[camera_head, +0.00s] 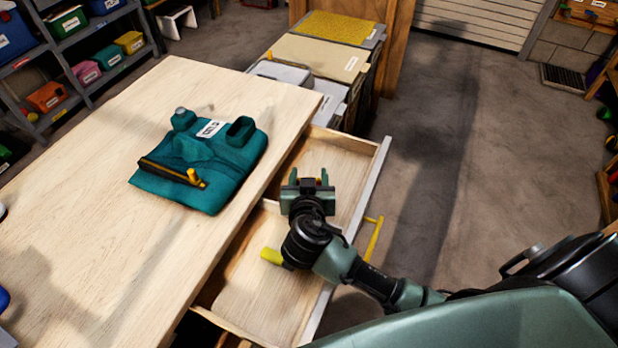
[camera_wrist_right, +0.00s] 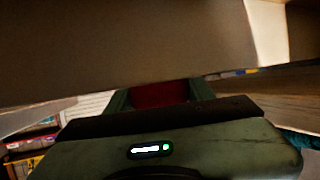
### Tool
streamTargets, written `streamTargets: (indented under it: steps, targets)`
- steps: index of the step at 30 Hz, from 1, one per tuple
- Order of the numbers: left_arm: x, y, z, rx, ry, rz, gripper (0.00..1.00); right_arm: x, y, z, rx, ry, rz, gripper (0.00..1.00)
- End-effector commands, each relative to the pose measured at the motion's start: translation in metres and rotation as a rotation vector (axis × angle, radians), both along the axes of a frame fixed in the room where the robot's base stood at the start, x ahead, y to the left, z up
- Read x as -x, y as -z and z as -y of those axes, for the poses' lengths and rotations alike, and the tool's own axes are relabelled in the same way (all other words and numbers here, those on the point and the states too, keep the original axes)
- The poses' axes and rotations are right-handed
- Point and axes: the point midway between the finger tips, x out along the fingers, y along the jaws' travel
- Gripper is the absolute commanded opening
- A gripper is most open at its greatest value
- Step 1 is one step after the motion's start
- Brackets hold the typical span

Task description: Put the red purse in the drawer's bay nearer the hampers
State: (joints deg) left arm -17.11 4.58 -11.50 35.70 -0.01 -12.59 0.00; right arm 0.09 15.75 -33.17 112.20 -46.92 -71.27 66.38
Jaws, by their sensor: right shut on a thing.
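The drawer (camera_head: 375,170) is pulled out from the wooden table, with a far bay (camera_head: 325,150) beside the hampers and a near bay (camera_head: 265,295). My right gripper (camera_head: 309,180) is over the far bay, close to the divider side; its height above the floor of the bay is hard to tell. It is shut on the red purse (camera_wrist_right: 158,94), a dark red patch between the fingers in the right wrist view. In the head view the purse is almost wholly hidden by the gripper. My left gripper is not in view.
The hampers (camera_head: 318,52), a row of lidded bins, stand beyond the drawer. A teal garment (camera_head: 205,160) with a yellow-tipped dark strip lies on the table (camera_head: 110,130). A yellow piece (camera_head: 271,256) shows over the near bay. Shelves with bins (camera_head: 85,72) stand back left.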

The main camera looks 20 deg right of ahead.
Motion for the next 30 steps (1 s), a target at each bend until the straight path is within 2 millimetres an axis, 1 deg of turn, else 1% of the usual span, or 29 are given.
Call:
streamTargets:
  steps: [2, 10, 14, 15, 16, 17, 25, 28, 30]
  targets:
    - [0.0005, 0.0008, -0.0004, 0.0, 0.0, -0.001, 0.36, 0.0002, 0.0067, 0.0003, 0.001, 0.0, 0.0, 0.12]
    - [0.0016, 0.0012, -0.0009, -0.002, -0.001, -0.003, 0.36, 0.0002, 0.0076, 0.0, -0.001, 0.0, 0.0, 0.12]
    - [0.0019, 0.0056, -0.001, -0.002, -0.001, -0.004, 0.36, 0.0004, 0.0126, 0.0, -0.002, 0.001, 0.0, 0.12]
    - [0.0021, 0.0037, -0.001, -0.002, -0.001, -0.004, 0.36, 0.0002, 0.0106, 0.0001, -0.001, 0.0, 0.0, 0.63]
    - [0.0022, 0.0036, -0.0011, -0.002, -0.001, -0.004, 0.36, 0.0003, 0.0104, 0.0001, -0.001, 0.0, 0.0, 0.72]
    - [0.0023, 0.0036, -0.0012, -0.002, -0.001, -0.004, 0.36, 0.0003, 0.0104, 0.0001, -0.001, 0.0, 0.0, 0.74]
    - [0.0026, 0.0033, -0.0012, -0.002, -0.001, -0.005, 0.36, 0.0001, 0.0098, 0.0001, -0.001, 0.0, 0.0, 0.74]
    - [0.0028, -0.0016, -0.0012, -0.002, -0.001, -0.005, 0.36, -0.0002, 0.004, 0.0002, 0.0, 0.0, 0.001, 0.74]
    - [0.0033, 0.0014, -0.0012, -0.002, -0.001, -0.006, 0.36, 0.007, 0.0054, -0.0041, -0.004, -0.002, -0.001, 0.74]
